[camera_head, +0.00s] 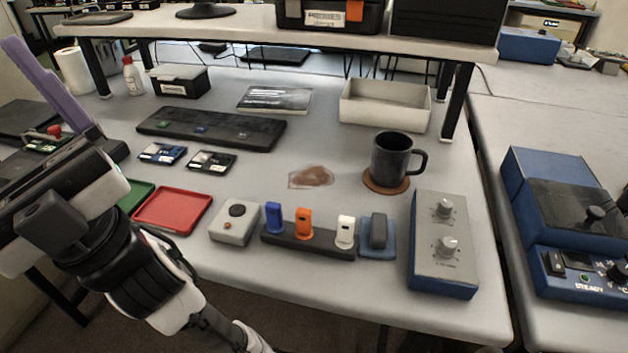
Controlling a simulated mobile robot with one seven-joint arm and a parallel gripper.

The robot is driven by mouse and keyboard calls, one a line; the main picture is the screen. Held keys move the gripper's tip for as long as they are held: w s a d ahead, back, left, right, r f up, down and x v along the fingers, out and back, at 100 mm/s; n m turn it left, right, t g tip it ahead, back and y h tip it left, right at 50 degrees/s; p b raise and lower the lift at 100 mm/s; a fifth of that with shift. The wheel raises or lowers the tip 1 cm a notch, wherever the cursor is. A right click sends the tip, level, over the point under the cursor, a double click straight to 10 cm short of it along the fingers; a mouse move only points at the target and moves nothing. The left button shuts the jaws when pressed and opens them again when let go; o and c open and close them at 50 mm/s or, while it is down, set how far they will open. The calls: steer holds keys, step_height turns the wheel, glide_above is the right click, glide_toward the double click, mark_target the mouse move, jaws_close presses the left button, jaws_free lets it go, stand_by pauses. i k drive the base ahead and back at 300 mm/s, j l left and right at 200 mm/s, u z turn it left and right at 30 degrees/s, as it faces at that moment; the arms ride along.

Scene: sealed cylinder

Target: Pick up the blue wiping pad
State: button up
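The blue wiping pad (378,251) lies flat near the front edge of the table, with a dark grey block-shaped handle standing on top. It sits just right of a dark holder and left of a grey-and-blue control box. My arm reaches in from the bottom left. My gripper (45,85), with long purple fingers, is at the far left, well away from the pad. The fingers overlap from this angle, so I cannot tell whether they are open or shut. Nothing is visibly held.
The dark holder (280,240) carries blue, orange and white upright pieces. The control box (443,245) has two knobs. A black mug (392,158) stands on a brown coaster behind the pad. A brown stain (312,176) marks the table. A red tray (172,210) and grey button box (235,222) are left.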

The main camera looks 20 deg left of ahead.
mark_target(377, 239)
steer(key=k, duration=0.4)
steer(key=k+z, duration=0.15)
steer(key=z, duration=0.25)
steer(key=k+z, duration=0.1)
steer(key=z, duration=0.35)
steer(key=j+z, duration=0.2)
steer(key=z, duration=0.25)
steer(key=j+z, duration=0.15)
steer(key=z, duration=0.3)
steer(key=k+j, duration=0.15)
steer(key=j, duration=0.2)
steer(key=k+j, duration=0.1)
steer(key=j, duration=0.25)
steer(key=k+j, duration=0.15)
steer(key=j, duration=0.2)
steer(key=k+j, duration=0.15)
steer(key=j, duration=0.25)
steer(key=k+j, duration=0.15)
steer(key=j, duration=0.2)
steer(key=i+j, duration=0.2)
steer(key=i, duration=0.3)
